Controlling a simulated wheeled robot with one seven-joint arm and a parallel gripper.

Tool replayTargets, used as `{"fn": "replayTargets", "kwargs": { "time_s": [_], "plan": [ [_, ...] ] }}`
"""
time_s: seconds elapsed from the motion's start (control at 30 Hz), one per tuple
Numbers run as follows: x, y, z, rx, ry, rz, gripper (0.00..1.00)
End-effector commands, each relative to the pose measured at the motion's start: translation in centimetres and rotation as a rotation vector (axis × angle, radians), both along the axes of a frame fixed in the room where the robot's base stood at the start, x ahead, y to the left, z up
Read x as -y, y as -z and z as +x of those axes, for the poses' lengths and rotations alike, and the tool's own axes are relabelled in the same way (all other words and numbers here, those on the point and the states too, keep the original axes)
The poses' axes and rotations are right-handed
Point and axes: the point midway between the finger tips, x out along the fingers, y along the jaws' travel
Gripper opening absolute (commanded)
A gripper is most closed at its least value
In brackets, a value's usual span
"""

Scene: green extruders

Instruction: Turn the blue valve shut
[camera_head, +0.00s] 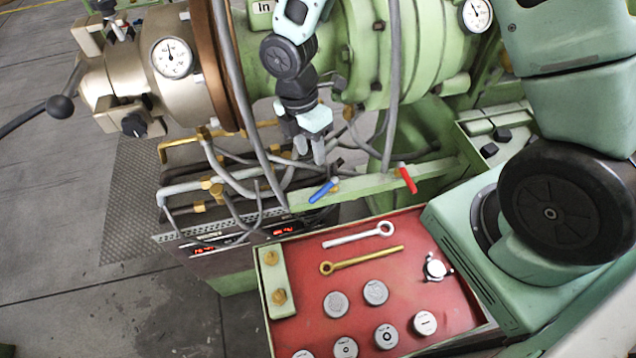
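The blue valve (324,190) has a small lever handle on the front of the green machine rail. Its handle lies slanted, with its lower end to the left and its upper end to the right, near a brass-coloured fitting. My gripper (312,156) hangs from above with its fingers pointing down, a little above the blue handle in the picture and apart from it. Two fingers show with a narrow gap between them, and nothing is seen held. The valve body behind the handle is mostly hidden.
A red-handled valve (407,180) sits to the right on the same rail. Grey hoses (393,90) run down on both sides of my gripper. A red tray (400,275) with wrenches and several round caps lies below. Brass-fitted pipes (212,187) crowd the left.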

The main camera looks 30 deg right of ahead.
Motion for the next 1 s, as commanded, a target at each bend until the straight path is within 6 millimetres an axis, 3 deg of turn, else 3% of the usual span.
{"fn": "replayTargets", "kwargs": {
  "time_s": [0.3, 0.5, 0.7, 1.0],
  "plan": [
    [0.4, 6.5, -1.5, -0.004, -0.002, -0.003, 0.37],
    [0.6, 9.7, -2.0, -0.003, 0.0, -0.001, 0.37],
    [0.7, 11.5, -2.2, -0.001, 0.001, 0.0, 0.37],
    [0.7, 11.9, -2.3, 0.0, 0.001, 0.0, 0.37]
  ]
}}
